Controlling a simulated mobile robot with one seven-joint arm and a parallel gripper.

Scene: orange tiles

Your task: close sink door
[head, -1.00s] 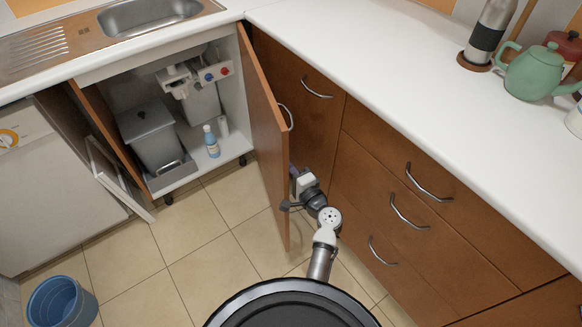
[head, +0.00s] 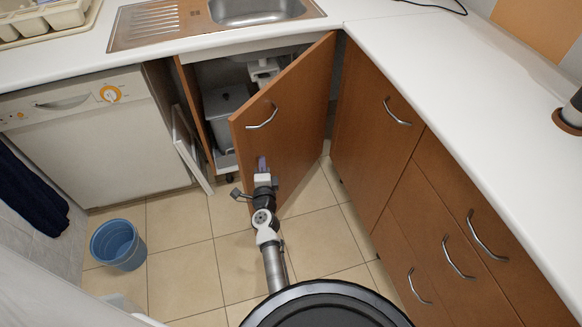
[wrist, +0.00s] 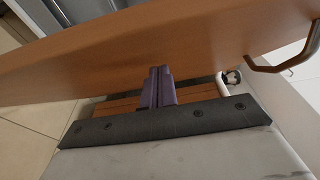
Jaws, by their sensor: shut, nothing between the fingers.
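The sink door (head: 291,120) is a brown wooden panel hinged at its right side, partly open under the sink (head: 258,10). Its outer face with a metal handle (head: 262,117) is turned toward me. My gripper (head: 262,163) is shut and empty, at the outer face of the door below the handle. In the wrist view, the purple fingers (wrist: 158,85) are together with their tips at the door panel (wrist: 150,50); whether they touch it I cannot tell. The handle also shows at the right in the wrist view (wrist: 285,62). The door hides part of the cabinet inside.
A grey bin (head: 226,108) stands inside the cabinet. A white dishwasher (head: 95,135) is to the left, with a white panel (head: 190,150) leaning beside the cabinet. A blue bucket (head: 118,245) stands on the tiles. Brown drawers (head: 440,240) line the right side.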

